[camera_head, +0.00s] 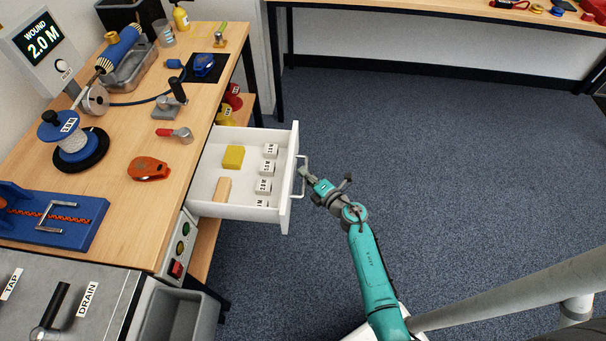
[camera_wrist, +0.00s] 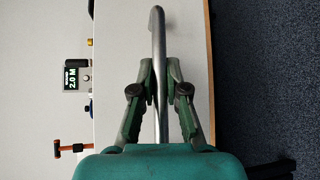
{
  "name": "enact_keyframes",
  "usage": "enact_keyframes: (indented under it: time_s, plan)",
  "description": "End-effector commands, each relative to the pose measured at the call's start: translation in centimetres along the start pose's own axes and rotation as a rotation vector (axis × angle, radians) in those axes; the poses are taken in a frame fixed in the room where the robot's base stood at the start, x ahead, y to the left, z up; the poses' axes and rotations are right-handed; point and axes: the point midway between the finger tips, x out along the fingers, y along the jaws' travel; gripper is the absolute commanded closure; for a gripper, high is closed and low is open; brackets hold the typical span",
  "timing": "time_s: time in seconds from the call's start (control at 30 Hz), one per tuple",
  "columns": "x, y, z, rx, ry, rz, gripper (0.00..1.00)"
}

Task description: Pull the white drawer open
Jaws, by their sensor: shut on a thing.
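The white drawer (camera_head: 240,208) stands pulled out from under the wooden workbench, its inside in view. It holds a yellow block (camera_head: 233,157), a tan wooden block (camera_head: 222,190) and several small white labelled blocks (camera_head: 267,168). Its metal bar handle (camera_head: 303,185) is on the front face, on the right side in the head view. My gripper (camera_head: 306,174) is at this handle. In the wrist view, the handle (camera_wrist: 157,40) runs between the two fingers of my gripper (camera_wrist: 160,80), which are shut on it. The drawer's white front fills the middle of the wrist view.
A grey bin (camera_head: 178,318) stands below, near the drawer. Carpeted floor (camera_head: 430,150) to the right is clear.

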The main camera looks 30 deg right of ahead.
Motion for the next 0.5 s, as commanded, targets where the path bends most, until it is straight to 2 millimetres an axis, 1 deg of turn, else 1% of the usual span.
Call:
enact_keyframes:
  time_s: [0.13, 0.17, 0.2, 0.27, 0.5]
  plan:
    - [-0.02, -0.11, -0.02, 0.001, -0.001, -0.002, 1.0]
    - [-0.02, -0.11, -0.03, 0.001, -0.001, -0.002, 0.84]
    - [-0.02, -0.11, -0.03, 0.001, 0.0, -0.002, 0.74]
    - [-0.01, -0.09, -0.03, 0.001, 0.0, -0.002, 0.61]
    - [0.01, -0.03, -0.02, 0.0, 0.0, -0.001, 0.61]
